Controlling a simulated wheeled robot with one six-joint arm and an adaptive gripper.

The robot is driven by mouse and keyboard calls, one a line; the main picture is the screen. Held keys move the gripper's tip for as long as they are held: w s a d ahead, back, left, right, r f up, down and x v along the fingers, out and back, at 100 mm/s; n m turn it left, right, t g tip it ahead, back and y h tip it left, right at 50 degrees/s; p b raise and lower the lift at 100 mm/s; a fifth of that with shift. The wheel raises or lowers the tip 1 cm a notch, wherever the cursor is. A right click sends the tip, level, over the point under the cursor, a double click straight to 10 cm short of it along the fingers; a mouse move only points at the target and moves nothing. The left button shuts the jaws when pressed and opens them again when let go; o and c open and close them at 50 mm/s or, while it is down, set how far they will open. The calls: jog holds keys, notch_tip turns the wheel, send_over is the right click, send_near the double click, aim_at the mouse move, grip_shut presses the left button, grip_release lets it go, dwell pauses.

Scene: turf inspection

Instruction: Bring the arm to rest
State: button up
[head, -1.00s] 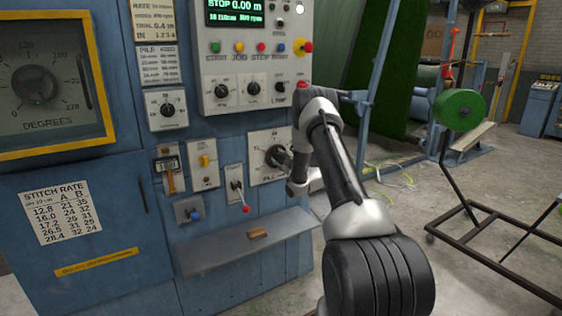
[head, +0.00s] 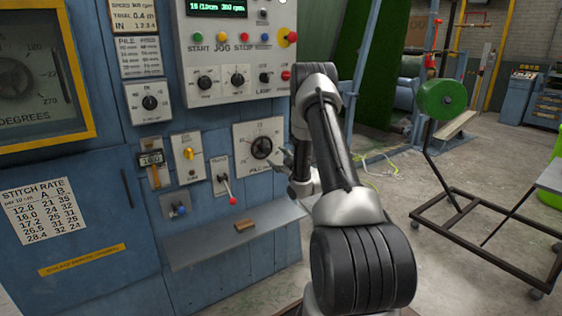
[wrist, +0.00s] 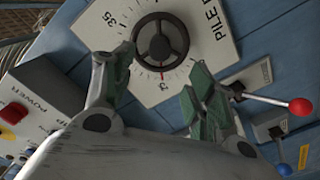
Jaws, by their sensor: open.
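My gripper (wrist: 160,82) is open and empty in the wrist view, its two green-padded fingers spread apart. Beyond them is a round black knob (wrist: 162,42) on a white numbered dial plate, with a red mark at its lower edge. In the head view the knob (head: 261,147) shows clear on the blue cabinet, and my gripper (head: 281,164) is just to its right, small and partly hidden by my wrist. The fingers look apart from the knob. My arm stretches from the bottom right toward the cabinet.
The button panel (head: 237,55) is above. A wheeled frame (head: 480,225) with a green disc (head: 441,99) stands right; open floor lies between.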

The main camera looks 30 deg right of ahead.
jog(key=shift+s, duration=0.85)
